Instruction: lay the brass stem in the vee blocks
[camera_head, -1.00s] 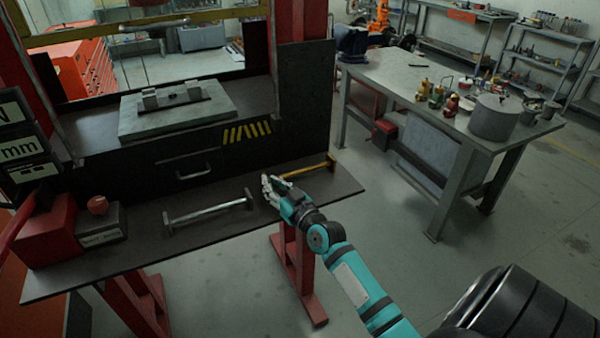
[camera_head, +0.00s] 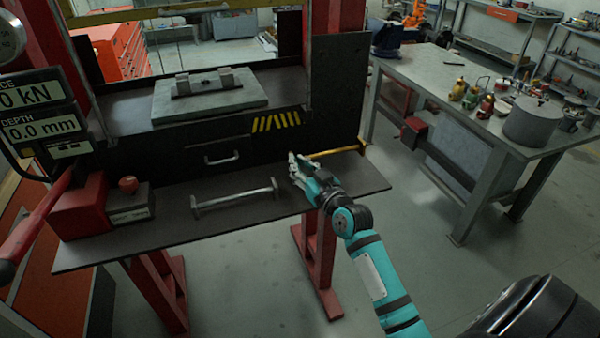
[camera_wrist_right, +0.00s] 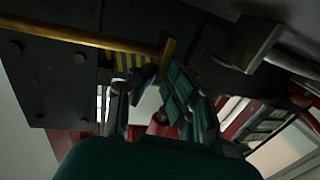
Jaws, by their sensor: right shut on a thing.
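The brass stem (camera_head: 335,152) is a thin gold rod with a crosspiece at its right end, near the back right of the dark shelf. My right gripper (camera_head: 297,163) is at the stem's left end and is shut on it; the fingers hide that end. In the right wrist view the stem (camera_wrist_right: 90,37) runs across the upper left, and the fingers (camera_wrist_right: 160,100) partly show. Two small grey blocks, seemingly the vee blocks (camera_head: 182,85) (camera_head: 226,78), stand on a pale plate on the press bed. My left gripper is out of view.
A steel bar (camera_head: 235,198) with wider ends lies left of my gripper. A red box (camera_head: 80,206) and a dark box with a red knob (camera_head: 128,200) stand further left. A drawer front with a handle (camera_head: 222,160) rises behind the shelf. A workbench (camera_head: 440,85) stands right.

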